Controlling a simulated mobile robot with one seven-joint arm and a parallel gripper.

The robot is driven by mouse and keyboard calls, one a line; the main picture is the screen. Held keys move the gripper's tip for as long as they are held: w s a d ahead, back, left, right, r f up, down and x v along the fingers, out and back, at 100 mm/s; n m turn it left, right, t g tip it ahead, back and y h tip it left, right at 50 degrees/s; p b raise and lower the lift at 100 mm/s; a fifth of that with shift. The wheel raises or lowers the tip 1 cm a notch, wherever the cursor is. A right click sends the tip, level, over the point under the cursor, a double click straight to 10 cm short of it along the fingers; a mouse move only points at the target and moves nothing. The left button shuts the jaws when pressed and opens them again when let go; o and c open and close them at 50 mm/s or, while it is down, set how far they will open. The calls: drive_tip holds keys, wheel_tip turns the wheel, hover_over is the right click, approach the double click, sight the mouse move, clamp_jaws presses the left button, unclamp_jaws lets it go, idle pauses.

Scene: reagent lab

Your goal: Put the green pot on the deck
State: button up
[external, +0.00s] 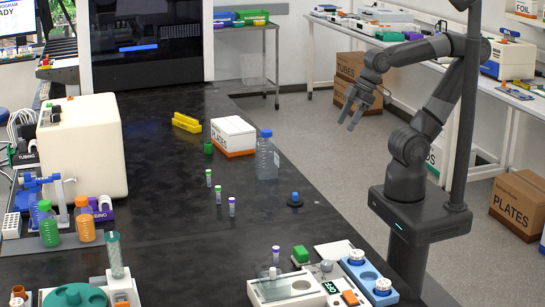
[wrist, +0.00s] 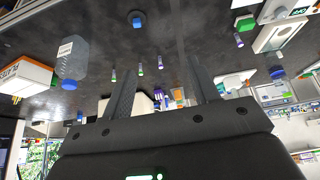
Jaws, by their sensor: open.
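A small green pot (external: 208,147) stands on the black bench, left of the white plates box. A second green, block-like item (external: 301,254) sits at the bench's near end and also shows in the wrist view (wrist: 245,23). I cannot tell for sure which one is the task's pot. No surface is clearly marked as the deck; a dark machine (external: 150,45) with a blue-lit front stands at the far end. My gripper (external: 358,117) is open and empty over the aisle right of the bench, apart from everything. Its two fingers show in the wrist view (wrist: 163,65).
A clear bottle with a blue cap (external: 267,160) stands beside the plates box (external: 233,137). Several small capped tubes and a blue-topped item (external: 295,199) stand on the bench. White devices (external: 285,289) crowd the near end. The bench's middle left is clear.

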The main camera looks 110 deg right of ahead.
drive_tip(key=shift+w+r, duration=0.1)
drive_tip(key=w+d+r+m+g+h, duration=0.1)
drive_tip(key=w+d+r+m, duration=0.25)
drive_tip(key=w+d, duration=0.6)
drive_tip(key=w+d+r+m+g+h, duration=0.1)
drive_tip(key=w+d+r+m, duration=0.35)
drive_tip(key=w, duration=0.75)
drive_tip(key=m+g+h, duration=0.2)
drive_tip(key=m+g, duration=0.3)
drive_tip(key=m, duration=0.9)
hover_over(209, 152)
drive_tip(key=w, duration=0.1)
drive_tip(key=f, duration=3)
drive_tip(key=shift+a+f, duration=0.15)
drive_tip(key=shift+a, duration=0.25)
drive_tip(key=x, duration=0.5)
drive_tip(key=shift+s+d, duration=0.25)
drive_tip(key=shift+s, duration=0.05)
